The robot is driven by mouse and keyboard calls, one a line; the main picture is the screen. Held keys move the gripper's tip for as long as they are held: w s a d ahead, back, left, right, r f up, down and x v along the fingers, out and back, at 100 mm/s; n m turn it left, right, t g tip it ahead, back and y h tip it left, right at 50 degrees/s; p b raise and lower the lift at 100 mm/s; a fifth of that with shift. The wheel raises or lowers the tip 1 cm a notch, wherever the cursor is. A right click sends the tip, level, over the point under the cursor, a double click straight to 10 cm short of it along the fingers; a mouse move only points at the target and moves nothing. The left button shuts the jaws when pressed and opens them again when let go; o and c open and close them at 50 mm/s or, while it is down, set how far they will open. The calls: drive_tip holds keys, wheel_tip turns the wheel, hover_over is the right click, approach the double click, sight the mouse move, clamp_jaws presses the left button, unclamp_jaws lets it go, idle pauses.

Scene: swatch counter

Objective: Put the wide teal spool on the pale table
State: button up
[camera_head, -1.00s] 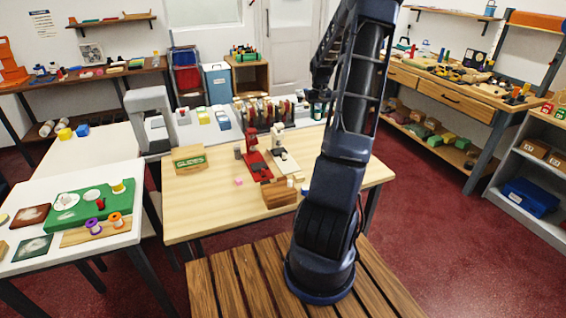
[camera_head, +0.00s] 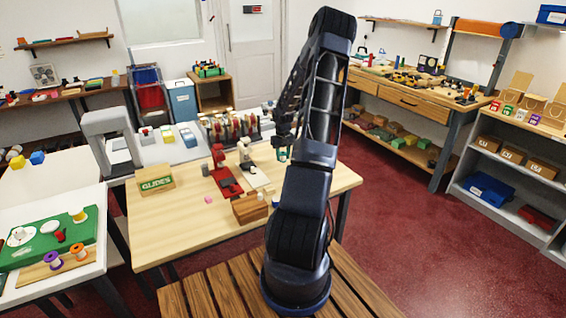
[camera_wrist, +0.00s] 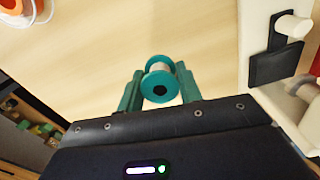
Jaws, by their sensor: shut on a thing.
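The wide teal spool (camera_wrist: 159,80) has teal flanges and a pale core. It sits between the two green fingers of my gripper (camera_wrist: 159,88), which is shut on it. In the head view my gripper (camera_head: 283,147) hangs at the right side of the pale wood table (camera_head: 180,225), with the spool (camera_head: 283,155) small and partly hidden at its tip. In the wrist view the pale tabletop (camera_wrist: 110,40) lies behind the spool. The gap between spool and tabletop is hard to judge.
A red hand press (camera_head: 225,178), a white press (camera_head: 246,155), a wooden block (camera_head: 250,208) and a "GLIDES" box (camera_head: 156,184) stand on the pale wood table. The front left of its top is clear. A white table (camera_head: 90,275) with a green board is at left.

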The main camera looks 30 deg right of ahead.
sight(283, 161)
drive_tip(key=shift+f, duration=1.75)
drive_tip(key=shift+f, duration=0.15)
drive_tip(key=o, duration=1)
drive_tip(key=shift+c, duration=0.2)
